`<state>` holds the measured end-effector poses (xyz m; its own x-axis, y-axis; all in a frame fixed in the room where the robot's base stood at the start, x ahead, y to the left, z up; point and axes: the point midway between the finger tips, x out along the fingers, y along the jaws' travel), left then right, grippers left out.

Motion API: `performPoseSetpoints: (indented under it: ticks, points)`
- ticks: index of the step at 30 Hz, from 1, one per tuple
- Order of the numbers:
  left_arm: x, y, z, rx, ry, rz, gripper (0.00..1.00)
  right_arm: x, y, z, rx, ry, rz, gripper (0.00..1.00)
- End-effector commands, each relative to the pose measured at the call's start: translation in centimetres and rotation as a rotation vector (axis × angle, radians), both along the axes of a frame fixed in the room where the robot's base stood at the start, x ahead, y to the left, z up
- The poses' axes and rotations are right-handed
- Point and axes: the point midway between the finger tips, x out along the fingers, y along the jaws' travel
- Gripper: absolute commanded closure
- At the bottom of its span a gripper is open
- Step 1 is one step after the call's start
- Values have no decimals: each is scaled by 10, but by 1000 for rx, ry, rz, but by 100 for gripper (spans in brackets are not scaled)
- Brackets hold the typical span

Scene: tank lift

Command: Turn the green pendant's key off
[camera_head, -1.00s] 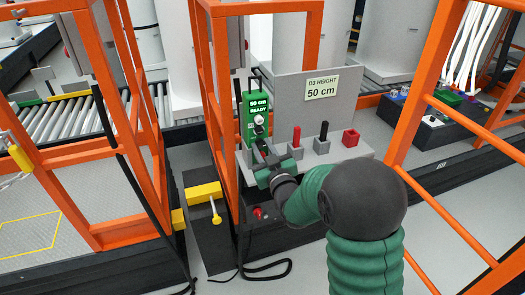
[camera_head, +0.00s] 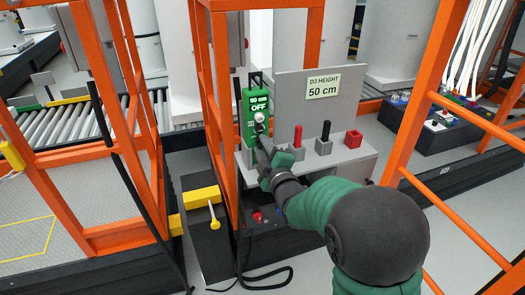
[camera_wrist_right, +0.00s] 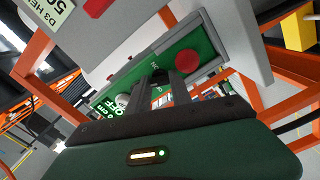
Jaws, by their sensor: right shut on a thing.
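The green pendant (camera_head: 250,118) stands upright at the left end of the grey console. Its display (camera_head: 259,104) reads "50 cm OFF", and a pale round knob (camera_head: 260,118) shows below it. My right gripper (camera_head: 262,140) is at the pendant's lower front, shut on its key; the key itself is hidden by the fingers. In the right wrist view, the fingers (camera_wrist_right: 164,88) reach the green face (camera_wrist_right: 150,70) between the display side and a red button (camera_wrist_right: 188,62). My left gripper is not in view.
The console (camera_head: 345,158) carries a red lever (camera_head: 297,137), a black lever (camera_head: 325,131) and a red block (camera_head: 353,139). A sign (camera_head: 323,87) reads "D3 HEIGHT 50 cm". Orange posts (camera_head: 222,90) stand close to the pendant's left. A yellow block (camera_head: 202,195) is lower left.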

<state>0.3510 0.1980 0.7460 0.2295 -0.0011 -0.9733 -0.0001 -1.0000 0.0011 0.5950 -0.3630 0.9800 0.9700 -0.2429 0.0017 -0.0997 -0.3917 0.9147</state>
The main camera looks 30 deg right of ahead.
Motion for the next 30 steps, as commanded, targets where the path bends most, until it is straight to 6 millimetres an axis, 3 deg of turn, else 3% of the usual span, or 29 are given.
performPoseSetpoints:
  ticks: [15,30]
  points:
    - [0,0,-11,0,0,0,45,-1,0,-5,-346,99,2,100]
    - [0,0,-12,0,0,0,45,-1,0,-5,-419,118,0,100]
